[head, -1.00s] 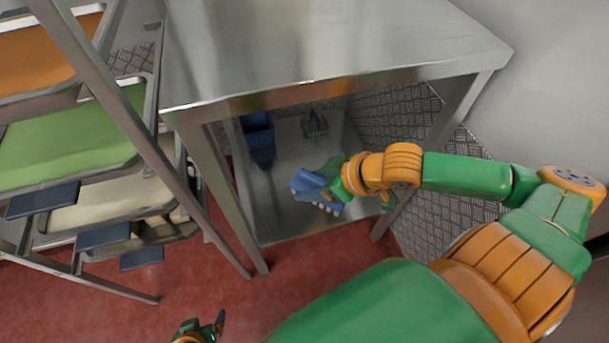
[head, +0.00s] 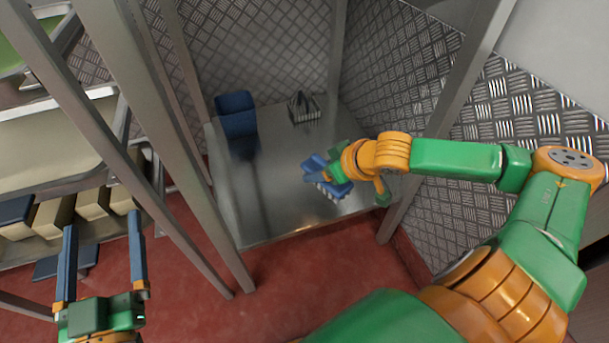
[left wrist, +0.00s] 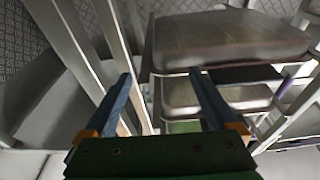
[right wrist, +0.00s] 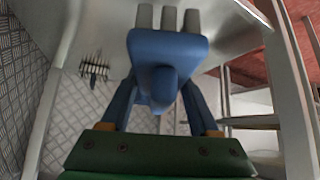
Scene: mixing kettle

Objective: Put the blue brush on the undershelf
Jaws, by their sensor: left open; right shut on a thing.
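The blue brush (head: 327,178) has a blue body and pale bristle tufts. My right gripper (head: 324,168) is shut on it and holds it over the front right part of the undershelf (head: 270,205), the metal shelf low in the table frame. In the right wrist view the brush (right wrist: 165,55) sits between the fingers with its tufts pointing away from the gripper. I cannot tell whether the brush touches the shelf. My left gripper (head: 103,262) is open and empty at the lower left, in front of the tray rack; its spread fingers also show in the left wrist view (left wrist: 160,95).
A blue container (head: 236,114) stands at the back left of the undershelf. A dark pronged thing with a pale base (head: 303,108) stands at the back. The shelf's middle is clear. Metal table legs (head: 465,80) and a tray rack (head: 70,135) flank the space.

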